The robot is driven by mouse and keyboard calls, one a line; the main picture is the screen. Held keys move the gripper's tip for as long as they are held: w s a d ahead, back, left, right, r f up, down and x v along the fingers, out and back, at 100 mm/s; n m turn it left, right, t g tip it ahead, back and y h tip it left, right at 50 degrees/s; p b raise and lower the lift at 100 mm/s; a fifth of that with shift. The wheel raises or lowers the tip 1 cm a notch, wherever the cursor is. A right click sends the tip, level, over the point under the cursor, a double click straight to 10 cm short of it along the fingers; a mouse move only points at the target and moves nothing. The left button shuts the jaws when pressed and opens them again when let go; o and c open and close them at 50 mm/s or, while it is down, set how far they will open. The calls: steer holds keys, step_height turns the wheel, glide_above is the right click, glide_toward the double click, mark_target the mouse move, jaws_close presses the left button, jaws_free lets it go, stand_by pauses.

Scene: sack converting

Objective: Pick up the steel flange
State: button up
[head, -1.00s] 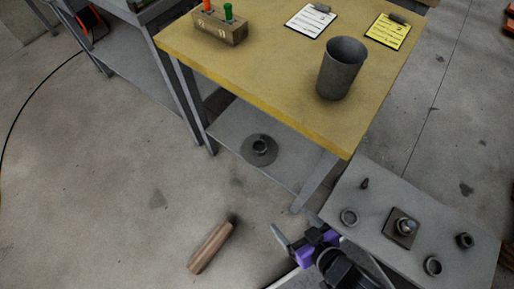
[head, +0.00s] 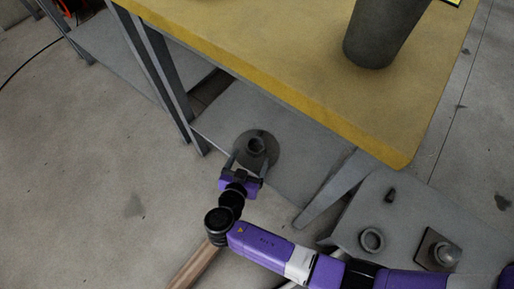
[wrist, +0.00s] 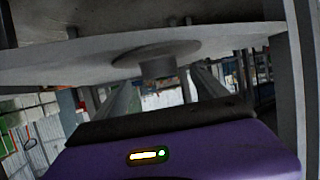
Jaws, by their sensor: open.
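The steel flange (head: 270,151) is a dark grey round plate with a short raised hub. It lies on the grey lower shelf under the yellow-topped table. My gripper (head: 247,161) is open and empty at the near side of the flange, its two fingers pointing toward the hub. In the wrist view, which looks upside down, the flange (wrist: 158,67) shows ahead with its hub between the lines of the two fingers (wrist: 163,82). I cannot tell whether a finger touches it.
The yellow tabletop (head: 270,50) overhangs the shelf (head: 303,157), with a dark cup (head: 383,35) on it. Table legs (head: 165,80) stand at left. A grey bench (head: 400,215) at right holds a ring (head: 371,240) and other small parts. A wooden cylinder (head: 190,268) lies on the floor.

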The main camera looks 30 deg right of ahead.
mark_target(258, 140)
steer(key=b+x, duration=0.2)
steer(key=x, duration=0.5)
steer(key=shift+d+r, duration=0.1)
steer(key=shift+r, duration=0.05)
jaws_close()
steer(key=shift+r, duration=0.25)
